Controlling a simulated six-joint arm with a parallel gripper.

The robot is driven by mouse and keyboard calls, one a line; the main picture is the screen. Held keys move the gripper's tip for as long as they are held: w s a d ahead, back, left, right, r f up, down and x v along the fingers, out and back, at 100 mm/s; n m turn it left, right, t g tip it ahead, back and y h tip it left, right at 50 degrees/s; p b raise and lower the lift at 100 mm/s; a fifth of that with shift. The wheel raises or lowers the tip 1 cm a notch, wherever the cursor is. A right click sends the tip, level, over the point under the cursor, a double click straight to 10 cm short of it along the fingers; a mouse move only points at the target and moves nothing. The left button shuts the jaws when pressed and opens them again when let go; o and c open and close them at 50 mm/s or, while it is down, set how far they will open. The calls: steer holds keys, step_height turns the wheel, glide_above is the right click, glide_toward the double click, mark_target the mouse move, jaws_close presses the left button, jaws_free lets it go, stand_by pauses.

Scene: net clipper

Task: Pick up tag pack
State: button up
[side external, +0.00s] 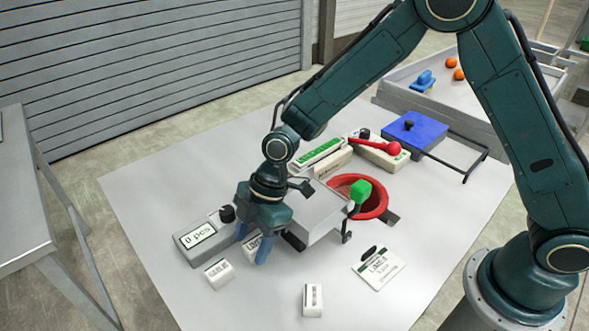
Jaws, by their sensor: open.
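Several small white packs with dark print lie on the pale table. One white pack (252,242) is partly hidden behind and between the blue fingers of my gripper (251,247). A second white pack (219,273) sits just left of the fingers, and a third (312,300) stands apart near the front. Their print is too small to read surely, so I cannot tell which is the tag pack. My gripper points down and is open, with nothing visibly held. I cannot tell whether its fingers touch the pack.
Behind are a red ring (375,212), a red-ball lever (392,148) and a blue block (415,129). A white card (378,267) lies front right.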

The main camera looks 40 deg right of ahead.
mark_target(253, 245)
steer(key=shift+c, duration=0.2)
steer(key=c, duration=1)
steer(key=shift+r, duration=0.1)
step_height(253, 245, up, 20)
steer(key=shift+f, duration=0.1)
stand_by(0.7)
